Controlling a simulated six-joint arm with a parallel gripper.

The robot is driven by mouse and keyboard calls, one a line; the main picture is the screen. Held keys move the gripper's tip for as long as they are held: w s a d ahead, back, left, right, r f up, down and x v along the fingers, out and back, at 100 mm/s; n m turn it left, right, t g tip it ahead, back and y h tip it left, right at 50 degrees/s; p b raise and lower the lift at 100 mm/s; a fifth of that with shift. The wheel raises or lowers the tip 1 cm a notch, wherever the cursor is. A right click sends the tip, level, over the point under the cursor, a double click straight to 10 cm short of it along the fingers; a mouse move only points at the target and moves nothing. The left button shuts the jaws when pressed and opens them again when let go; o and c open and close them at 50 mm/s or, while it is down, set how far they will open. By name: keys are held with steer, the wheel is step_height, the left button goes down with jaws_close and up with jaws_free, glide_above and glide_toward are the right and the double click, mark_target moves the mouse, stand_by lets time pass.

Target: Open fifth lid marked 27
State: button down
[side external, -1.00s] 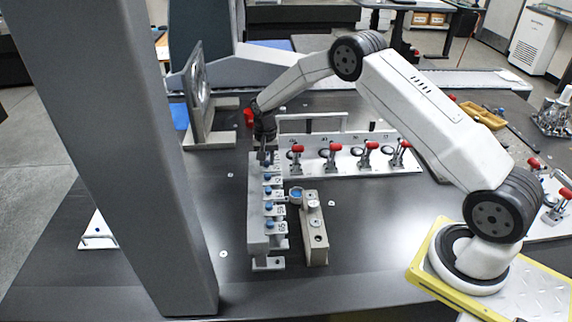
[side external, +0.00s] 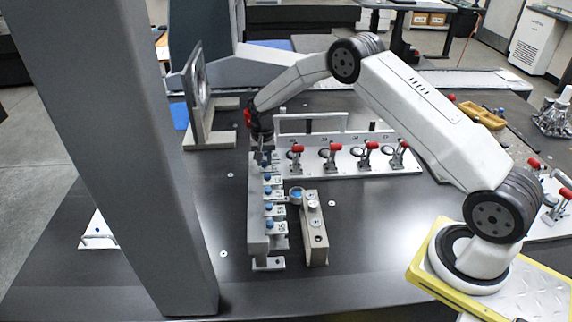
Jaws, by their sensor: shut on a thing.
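A grey block (side external: 257,225) stands on the dark table with a row of small lids along its right side, each with a blue knob. Four knobs show clear of my gripper, from the nearest lid (side external: 269,223) to the one closest to my gripper (side external: 268,178). My gripper (side external: 263,161) is at the far end of the row, pointing down, and is shut on the far-end lid. Its fingers mostly hide that lid, so I cannot tell its angle. The markings on the lids are too small to read.
A grey column (side external: 130,150) rises at the left.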

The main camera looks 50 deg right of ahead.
mark_target(253, 170)
steer(key=shift+w+a, duration=1.3)
steer(key=shift+c, duration=2.4)
jaws_free()
step_height(253, 170, up, 8)
